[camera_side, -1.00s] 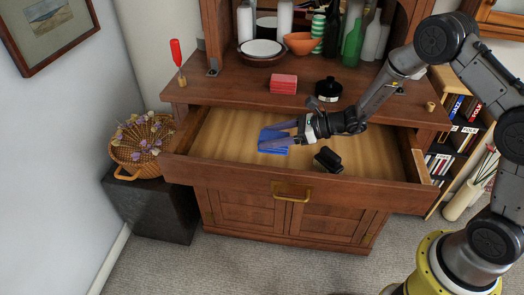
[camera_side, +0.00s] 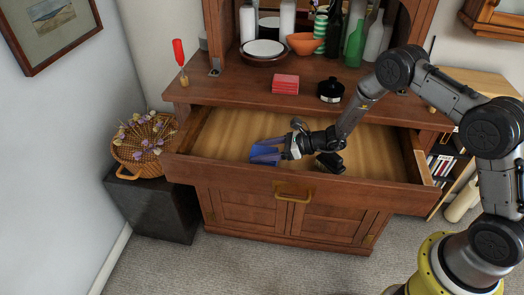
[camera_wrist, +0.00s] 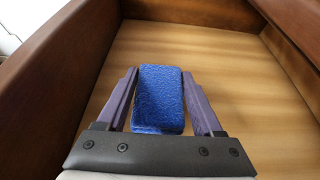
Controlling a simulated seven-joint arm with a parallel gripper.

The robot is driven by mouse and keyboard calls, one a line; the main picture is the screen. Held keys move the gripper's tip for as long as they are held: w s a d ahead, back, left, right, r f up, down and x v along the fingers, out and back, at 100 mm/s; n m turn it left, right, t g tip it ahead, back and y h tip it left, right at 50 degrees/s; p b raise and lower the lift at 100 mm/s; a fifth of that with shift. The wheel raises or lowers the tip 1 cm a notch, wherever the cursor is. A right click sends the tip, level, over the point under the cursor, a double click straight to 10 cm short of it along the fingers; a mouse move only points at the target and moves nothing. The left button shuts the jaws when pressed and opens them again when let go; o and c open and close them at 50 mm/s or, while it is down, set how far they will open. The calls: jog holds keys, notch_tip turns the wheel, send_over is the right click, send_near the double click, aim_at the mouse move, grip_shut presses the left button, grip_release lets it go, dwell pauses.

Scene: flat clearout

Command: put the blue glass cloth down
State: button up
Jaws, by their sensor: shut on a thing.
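The blue glass cloth (camera_side: 262,157) is a folded, textured block inside the open drawer (camera_side: 230,172). My gripper (camera_side: 265,152) is shut on it, with the purple-grey fingers along its two sides. In the wrist view the cloth (camera_wrist: 158,95) sits between the fingertips of my gripper (camera_wrist: 158,88), over the pale wooden drawer floor (camera_wrist: 225,75). It is low in the drawer, near the front panel. I cannot tell whether its underside touches the floor. The fingers hide part of it in the side view.
A black object (camera_side: 330,163) lies in the drawer below my wrist, partly hidden. The drawer floor left of the cloth is bare. On the top above stand a red stack (camera_side: 285,84), a black lidded pot (camera_side: 330,90) and a red-handled tool (camera_side: 179,55).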

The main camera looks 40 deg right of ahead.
aim_at(261, 150)
jog(key=shift+f, duration=0.1)
jog(key=o, duration=1.4)
jog(key=shift+c, duration=0.2)
jog(key=shift+s+d+r, duration=0.15)
jog(key=shift+r, duration=0.05)
jog(key=v, duration=0.4)
jog(key=shift+s+d+r, duration=0.1)
jog(key=shift+d+r, duration=0.05)
jog(key=shift+d, duration=0.05)
notch_tip(261, 150, up, 6)
jog(key=shift+s+f, duration=0.1)
jog(key=shift+f, duration=0.05)
jog(key=shift+r, duration=0.65)
